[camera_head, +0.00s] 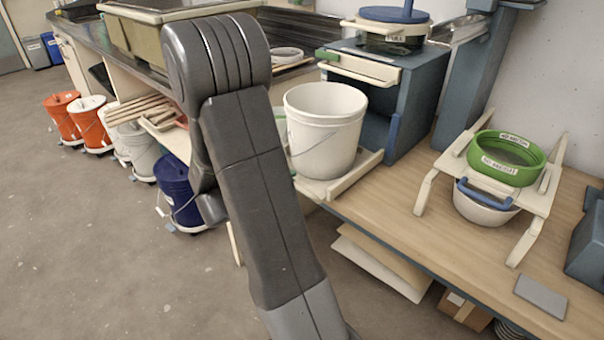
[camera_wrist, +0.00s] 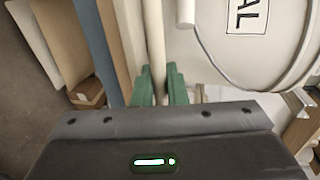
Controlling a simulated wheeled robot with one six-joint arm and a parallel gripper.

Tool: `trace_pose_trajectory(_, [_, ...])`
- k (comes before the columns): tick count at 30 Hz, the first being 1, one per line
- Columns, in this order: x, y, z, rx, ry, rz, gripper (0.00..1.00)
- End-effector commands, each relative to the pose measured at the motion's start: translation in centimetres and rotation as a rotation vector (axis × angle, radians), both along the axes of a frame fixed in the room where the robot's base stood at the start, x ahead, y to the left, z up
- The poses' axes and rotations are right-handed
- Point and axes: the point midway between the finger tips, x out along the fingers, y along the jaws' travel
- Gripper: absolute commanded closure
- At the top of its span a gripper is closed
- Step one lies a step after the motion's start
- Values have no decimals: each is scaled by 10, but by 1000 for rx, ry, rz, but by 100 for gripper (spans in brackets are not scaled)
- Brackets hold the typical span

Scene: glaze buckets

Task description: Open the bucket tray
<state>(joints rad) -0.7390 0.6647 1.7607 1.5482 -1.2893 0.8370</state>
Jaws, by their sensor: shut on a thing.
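A white bucket (camera_head: 325,130) stands upright on the cream bucket tray (camera_head: 368,163) at the bench's left end. The tray's front is partly hidden behind my arm. In the wrist view the bucket (camera_wrist: 235,65) shows at the upper right, with a label ending in "AL" and a wire handle. My gripper (camera_wrist: 158,88) has green fingers on either side of a cream bar (camera_wrist: 154,35), shut on it. The bar appears to be part of the tray, beside the bucket. In the head view my gripper is hidden behind my arm.
A blue-grey cabinet (camera_head: 410,105) stands behind the bucket, with a lidded pot on top. A cream stand (camera_head: 535,200) with a green ring is on the wooden bench (camera_head: 390,225). A blue bucket (camera_head: 178,190) stands on the floor left of my arm. The floor at left front is clear.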

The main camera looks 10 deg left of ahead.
Motion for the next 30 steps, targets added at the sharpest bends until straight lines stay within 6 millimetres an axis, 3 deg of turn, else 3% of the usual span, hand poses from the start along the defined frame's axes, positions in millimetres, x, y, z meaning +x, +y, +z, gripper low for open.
trace_pose_trajectory(7, [-18,14,0,0,0,0,100])
trace_pose_trajectory(21, [-21,16,0,1,-1,0,100])
trace_pose_trajectory(22, [-21,16,0,1,-1,0,82])
trace_pose_trajectory(24, [-21,16,0,1,-1,0,70])
trace_pose_trajectory(30, [-21,16,0,1,-1,0,70])
